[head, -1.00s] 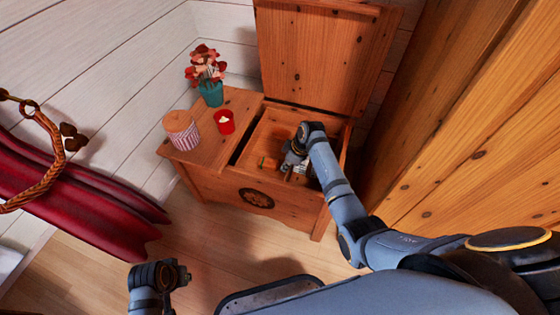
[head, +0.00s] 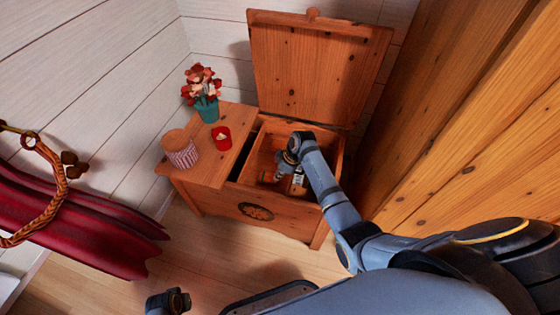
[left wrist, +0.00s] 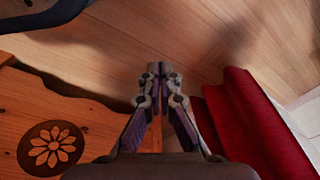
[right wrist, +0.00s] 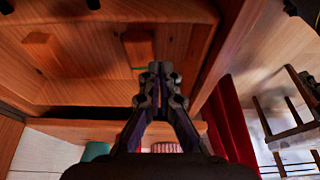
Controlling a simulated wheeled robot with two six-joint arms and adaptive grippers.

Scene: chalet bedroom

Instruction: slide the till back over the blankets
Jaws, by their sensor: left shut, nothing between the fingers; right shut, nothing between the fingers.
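The wooden till (head: 262,153) sits inside the open chest (head: 218,193), with a dark gap on its left. My right gripper (head: 280,178) is shut and empty, low inside the till. The right wrist view shows the till's wooden inside (right wrist: 85,85) and my shut fingertips (right wrist: 160,72) in front of it; I cannot tell whether they touch it. My left gripper (head: 186,298) is shut and empty, in front of the chest; its fingertips (left wrist: 160,70) show above the floor in the left wrist view. The blankets cannot be made out.
The lid (head: 312,70) stands open at the back.

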